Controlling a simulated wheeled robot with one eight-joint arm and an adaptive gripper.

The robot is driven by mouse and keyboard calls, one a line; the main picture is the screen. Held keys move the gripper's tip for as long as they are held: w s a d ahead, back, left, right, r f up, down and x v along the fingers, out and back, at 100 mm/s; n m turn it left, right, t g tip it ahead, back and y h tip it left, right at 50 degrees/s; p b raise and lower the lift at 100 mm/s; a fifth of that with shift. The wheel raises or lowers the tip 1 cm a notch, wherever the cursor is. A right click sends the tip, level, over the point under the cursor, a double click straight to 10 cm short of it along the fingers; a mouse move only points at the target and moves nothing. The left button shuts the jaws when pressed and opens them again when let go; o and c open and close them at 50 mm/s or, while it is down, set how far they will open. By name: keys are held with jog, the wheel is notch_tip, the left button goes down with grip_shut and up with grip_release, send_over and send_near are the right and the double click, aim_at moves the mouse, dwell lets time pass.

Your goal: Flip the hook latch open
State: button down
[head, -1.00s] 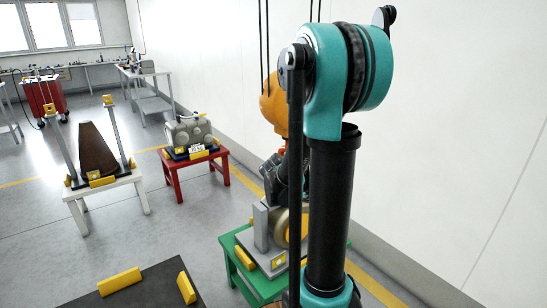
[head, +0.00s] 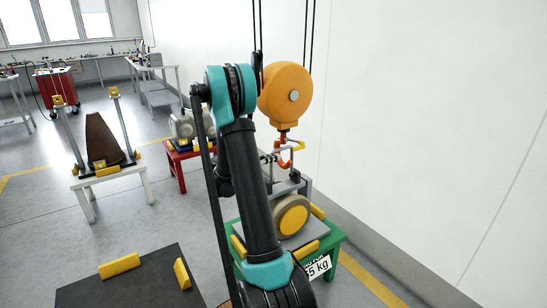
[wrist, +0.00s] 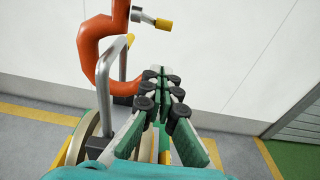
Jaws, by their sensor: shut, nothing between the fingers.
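The orange-red hook (head: 285,156) hangs from the orange hoist block (head: 291,96) over the green stand; it fills the upper left of the wrist view (wrist: 91,50). Its latch lever, a small grey arm with a yellow tip (wrist: 163,25), sticks out to the right of the shank; a yellow bar by the hook (head: 296,146) shows in the head view. My gripper (wrist: 160,82) is shut and empty, just right of the hook's lower tip and below the lever, apparently apart from the lever. In the head view my arm hides most of the gripper.
A grey metal bail (wrist: 119,62) rises beside the hook; whether it passes through the hook is unclear. Below, the green stand (head: 334,247) carries a load with a yellow-hubbed wheel (head: 291,221). The white wall (head: 430,110) is close on the right.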

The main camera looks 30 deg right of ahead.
jog(key=d+r, duration=0.1)
jog(key=d, duration=0.9)
jog(key=shift+w+d+r, duration=0.3)
jog(key=shift+w+r, duration=0.05)
jog(key=shift+w, duration=0.05)
